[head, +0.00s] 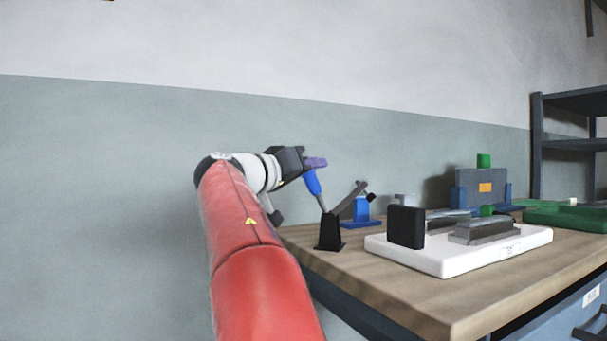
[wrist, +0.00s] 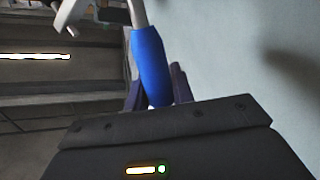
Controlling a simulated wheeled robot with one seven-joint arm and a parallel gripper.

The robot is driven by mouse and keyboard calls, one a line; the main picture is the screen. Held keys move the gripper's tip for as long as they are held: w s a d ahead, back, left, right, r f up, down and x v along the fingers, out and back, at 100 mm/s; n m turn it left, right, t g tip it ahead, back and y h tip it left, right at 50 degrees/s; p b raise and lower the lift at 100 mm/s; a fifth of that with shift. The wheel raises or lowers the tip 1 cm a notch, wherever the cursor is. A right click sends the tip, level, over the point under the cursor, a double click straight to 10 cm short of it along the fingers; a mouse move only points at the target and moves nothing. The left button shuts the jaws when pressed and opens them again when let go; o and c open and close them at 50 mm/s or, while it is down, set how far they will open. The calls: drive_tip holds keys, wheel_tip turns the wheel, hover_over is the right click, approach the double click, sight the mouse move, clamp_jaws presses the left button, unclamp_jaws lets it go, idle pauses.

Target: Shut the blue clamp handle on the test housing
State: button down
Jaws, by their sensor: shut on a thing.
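The blue clamp handle (head: 313,184) slants up to the left from a grey lever on a black clamp base (head: 329,233) at the table's left end. My gripper (head: 317,163) is shut on the upper end of this handle. In the wrist view the blue handle (wrist: 150,62) runs between the purple fingers of my gripper (wrist: 158,92), its lower end hidden near the gripper body. A grey clamp bar (head: 352,198) tilts up to the right from the base. I cannot tell for sure which piece is the test housing.
A white slab (head: 405,262) with a black block (head: 405,227) and grey parts lies right of the clamp. A blue stand (head: 361,210) is behind the clamp. A grey panel (head: 480,183) and a green piece (head: 565,218) are farther back. The wooden table's front strip (head: 400,297) is clear.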

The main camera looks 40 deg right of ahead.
drive_tip(key=shift+s+d+m, duration=0.1)
drive_tip(key=shift+s+m, duration=0.15)
drive_tip(key=shift+m, duration=0.05)
drive_tip(key=shift+r, duration=0.1)
drive_tip(key=c, duration=1.2)
unclamp_jaws()
drive_tip(key=a, duration=0.5)
drive_tip(key=a+b, duration=0.1)
drive_tip(key=a, duration=0.1)
drive_tip(key=shift+s+a+f, duration=0.25)
drive_tip(key=shift+a, duration=0.15)
